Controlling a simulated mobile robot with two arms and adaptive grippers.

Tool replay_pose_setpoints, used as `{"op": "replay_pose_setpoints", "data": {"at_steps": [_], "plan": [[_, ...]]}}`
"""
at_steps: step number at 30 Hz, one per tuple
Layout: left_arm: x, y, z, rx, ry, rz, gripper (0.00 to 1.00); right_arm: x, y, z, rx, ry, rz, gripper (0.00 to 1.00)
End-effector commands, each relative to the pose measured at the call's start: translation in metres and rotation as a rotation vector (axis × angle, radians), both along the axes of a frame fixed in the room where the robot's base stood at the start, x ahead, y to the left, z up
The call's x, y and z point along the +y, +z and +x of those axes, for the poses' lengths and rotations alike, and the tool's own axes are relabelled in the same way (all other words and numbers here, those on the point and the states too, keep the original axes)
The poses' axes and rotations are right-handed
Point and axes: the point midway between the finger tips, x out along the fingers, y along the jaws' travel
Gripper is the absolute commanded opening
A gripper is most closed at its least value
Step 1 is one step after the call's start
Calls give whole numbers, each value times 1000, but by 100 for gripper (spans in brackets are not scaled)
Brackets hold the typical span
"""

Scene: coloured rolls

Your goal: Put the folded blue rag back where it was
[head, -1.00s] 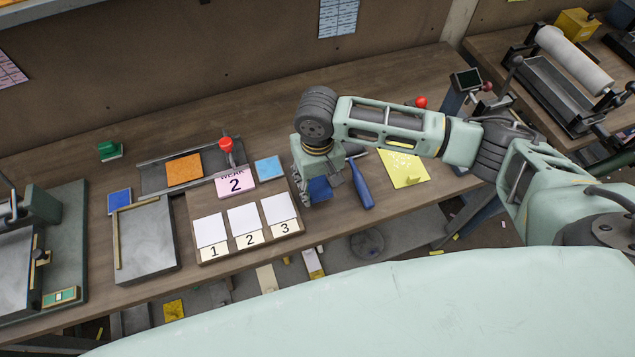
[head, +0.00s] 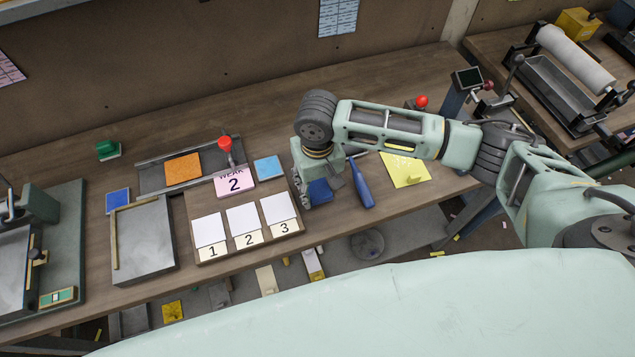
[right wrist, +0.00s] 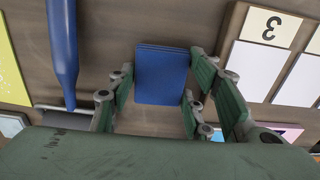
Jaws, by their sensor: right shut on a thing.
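The folded blue rag (head: 320,191) is a dark blue flat square at the right gripper, beside the board with numbers 1, 2 and 3. My right gripper (head: 317,187) is over the bench and shut on this rag. In the right wrist view the rag (right wrist: 162,75) sits between the two fingers of the gripper (right wrist: 160,95). I cannot tell whether the rag touches the bench. The gripper body hides part of the rag in the head view. My left gripper is not in view.
A blue-handled tool (head: 362,188) lies just right of the gripper, with a yellow sheet (head: 410,172) beyond it. The numbered board (head: 236,255) is close on the left. Another blue square (head: 117,201) lies farther left, above a grey plate (head: 147,245).

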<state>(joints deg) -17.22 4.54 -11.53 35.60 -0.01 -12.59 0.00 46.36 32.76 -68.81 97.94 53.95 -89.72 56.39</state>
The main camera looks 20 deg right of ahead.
Motion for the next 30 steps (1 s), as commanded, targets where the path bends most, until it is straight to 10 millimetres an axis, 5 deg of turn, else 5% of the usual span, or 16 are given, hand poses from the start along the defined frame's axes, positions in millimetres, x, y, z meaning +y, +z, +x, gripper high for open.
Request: {"op": "replay_pose_setpoints", "data": {"at_steps": [6, 7, 14, 24, 30], "plan": [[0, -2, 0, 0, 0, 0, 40, 0, -5, 0, 0, 0, 0, 22], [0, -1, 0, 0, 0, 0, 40, 0, -5, 0, 0, 0, 1, 48], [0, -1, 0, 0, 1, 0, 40, 0, -4, 0, 0, 0, 0, 68], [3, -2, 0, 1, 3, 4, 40, 0, -2, 0, -1, 1, 0, 68], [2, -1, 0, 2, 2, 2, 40, 1, 24, 1, -4, 2, 3, 68]]}}
